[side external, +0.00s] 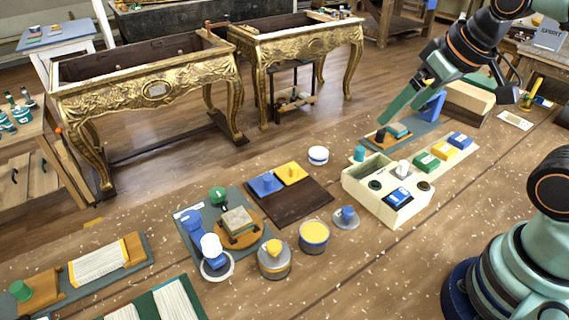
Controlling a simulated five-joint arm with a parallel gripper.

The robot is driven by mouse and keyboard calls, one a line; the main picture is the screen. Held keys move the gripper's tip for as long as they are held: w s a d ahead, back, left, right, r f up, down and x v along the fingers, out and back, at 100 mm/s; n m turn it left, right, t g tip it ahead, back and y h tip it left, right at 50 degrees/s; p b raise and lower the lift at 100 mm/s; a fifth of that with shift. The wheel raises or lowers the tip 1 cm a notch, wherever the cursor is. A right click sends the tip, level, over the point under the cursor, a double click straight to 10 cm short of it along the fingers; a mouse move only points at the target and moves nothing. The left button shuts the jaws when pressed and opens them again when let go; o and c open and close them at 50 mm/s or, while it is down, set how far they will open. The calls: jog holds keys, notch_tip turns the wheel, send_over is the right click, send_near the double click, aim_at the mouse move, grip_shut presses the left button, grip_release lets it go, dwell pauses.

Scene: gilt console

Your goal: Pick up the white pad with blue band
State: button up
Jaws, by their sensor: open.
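A small round white pad with a blue band (318,157) lies flat on the wooden bench, behind the dark board and left of the white box. Nothing touches it. My gripper (399,112) hangs in the air to the upper right of the pad, its green fingers pointing down and left. The fingers are open and nothing shows between them. They are clearly apart from the pad.
A white box (395,208) with knobs stands right of the pad. A dark board (294,207) with blue and yellow plates lies in front. A blue-grey mat (411,132) with small parts lies below my gripper. Bare bench surrounds the pad.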

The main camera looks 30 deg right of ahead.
jog(key=shift+w, duration=0.1)
jog(key=m+g, duration=0.6)
jog(key=m, duration=1.2)
send_over(319, 151)
notch_tip(319, 151, down, 13)
jog(key=shift+m, duration=0.3)
notch_tip(319, 151, down, 12)
jog(key=shift+r, duration=0.1)
jog(key=c, duration=1.4)
jog(key=shift+r, duration=0.1)
